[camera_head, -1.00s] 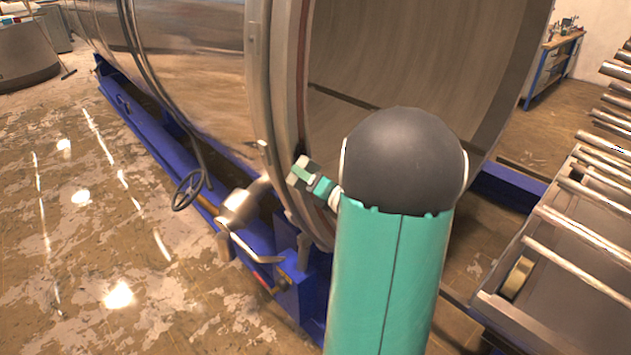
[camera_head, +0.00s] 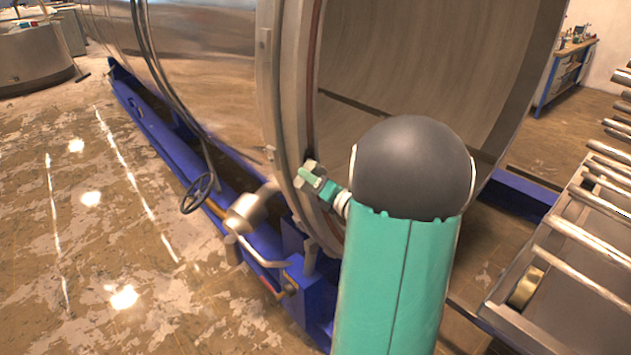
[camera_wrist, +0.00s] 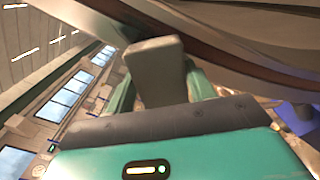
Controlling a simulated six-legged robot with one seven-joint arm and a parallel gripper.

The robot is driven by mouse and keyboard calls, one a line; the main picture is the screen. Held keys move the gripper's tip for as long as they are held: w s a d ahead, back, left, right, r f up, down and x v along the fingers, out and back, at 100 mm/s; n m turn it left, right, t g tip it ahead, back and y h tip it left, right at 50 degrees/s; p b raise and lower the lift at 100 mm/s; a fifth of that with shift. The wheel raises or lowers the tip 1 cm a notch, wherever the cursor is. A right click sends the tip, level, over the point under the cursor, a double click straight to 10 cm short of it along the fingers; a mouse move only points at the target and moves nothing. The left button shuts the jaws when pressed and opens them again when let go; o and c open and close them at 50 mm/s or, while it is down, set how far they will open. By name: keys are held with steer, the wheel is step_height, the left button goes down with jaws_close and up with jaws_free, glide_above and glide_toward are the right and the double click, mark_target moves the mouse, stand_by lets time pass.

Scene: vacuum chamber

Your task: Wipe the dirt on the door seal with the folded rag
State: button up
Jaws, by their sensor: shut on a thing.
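The round door opening of the vacuum chamber (camera_head: 288,75) has a dark reddish seal line (camera_head: 312,70) along its rim. My gripper (camera_head: 312,178) is at the lower left of that rim, in front of the seal or touching it; I cannot tell which. In the wrist view my gripper (camera_wrist: 155,85) is shut on the folded rag (camera_wrist: 157,70), a grey-beige block between its green fingers. The rag's far end lies close to the curved rim (camera_wrist: 225,35). I cannot make out dirt on the seal; my arm hides part of the lower rim.
A blue support frame (camera_head: 160,125) with a handwheel (camera_head: 198,192) and metal pipes (camera_head: 245,210) stands below the chamber. A roller rack (camera_head: 560,250) is on the right. A blue workbench (camera_head: 565,72) stands at the back right. The floor at left is clear.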

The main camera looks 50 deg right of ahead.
mark_target(314, 169)
steer(key=shift+w+d, duration=0.1)
steer(key=shift+w, duration=0.7)
steer(key=shift+s+d, duration=0.2)
steer(key=shift+d, duration=0.8)
steer(key=shift+s+d, duration=0.15)
steer(key=shift+d, duration=0.85)
steer(key=shift+w+r, duration=0.15)
steer(key=shift+r, duration=0.7)
steer(key=shift+w+a, duration=0.15)
steer(key=shift+a, duration=1.9)
steer(key=shift+w+r, duration=0.1)
steer(key=shift+r, duration=0.75)
steer(key=shift+s+d, duration=0.15)
steer(key=shift+d, duration=0.9)
steer(key=shift+s+d, duration=0.1)
steer(key=shift+d, duration=0.9)
